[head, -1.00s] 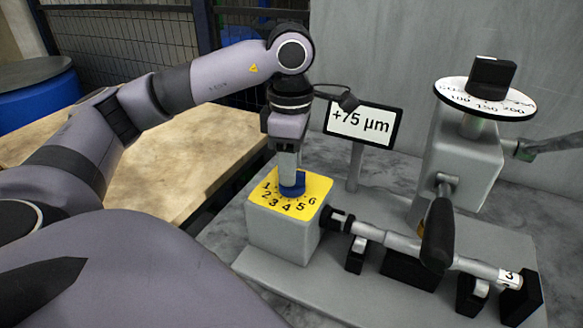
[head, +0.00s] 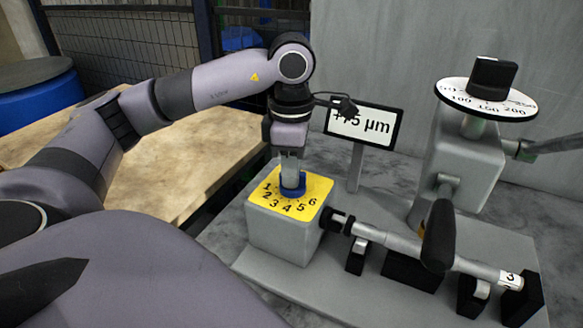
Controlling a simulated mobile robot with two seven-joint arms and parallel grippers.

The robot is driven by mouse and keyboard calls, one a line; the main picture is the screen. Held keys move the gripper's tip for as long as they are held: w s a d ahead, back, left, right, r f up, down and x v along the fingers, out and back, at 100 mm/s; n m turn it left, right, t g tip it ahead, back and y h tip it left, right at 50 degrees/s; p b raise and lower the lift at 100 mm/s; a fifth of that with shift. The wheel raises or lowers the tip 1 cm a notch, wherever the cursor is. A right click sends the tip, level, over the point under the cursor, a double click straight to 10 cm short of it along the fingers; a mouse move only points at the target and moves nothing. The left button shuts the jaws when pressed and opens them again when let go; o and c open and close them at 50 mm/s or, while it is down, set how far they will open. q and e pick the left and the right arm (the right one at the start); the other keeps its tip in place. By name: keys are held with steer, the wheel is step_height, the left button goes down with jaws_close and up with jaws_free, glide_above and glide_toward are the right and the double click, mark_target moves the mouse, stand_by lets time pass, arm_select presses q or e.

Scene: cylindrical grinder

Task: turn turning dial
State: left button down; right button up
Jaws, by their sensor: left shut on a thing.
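The blue turning dial (head: 292,191) sits on the yellow numbered plate (head: 268,202) on top of a grey block (head: 277,238). The numbers 1 to 6 run around the dial's near side. My left gripper (head: 292,176) points straight down and is shut on the dial from above. The gripper hides most of the dial's top, so I cannot read its setting. My right gripper is not in view.
A sign reading "+75 µm" (head: 378,127) stands behind, partly covered by my left wrist. A grey machine with a white numbered disc (head: 455,97) and black knob (head: 493,73) stands right. A shaft (head: 402,243) with a black handle (head: 438,236) lies in front.

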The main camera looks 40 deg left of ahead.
arm_select(q)
steer(key=shift+n, duration=2.4)
steer(key=shift+r, duration=0.1)
steer(key=c, duration=1.1)
jaws_free()
step_height(320, 180, up, 6)
steer(key=shift+f+p, duration=0.1)
steer(key=shift+p, duration=0.4)
steer(key=shift+r+p, duration=0.3)
steer(key=shift+r, duration=0.35)
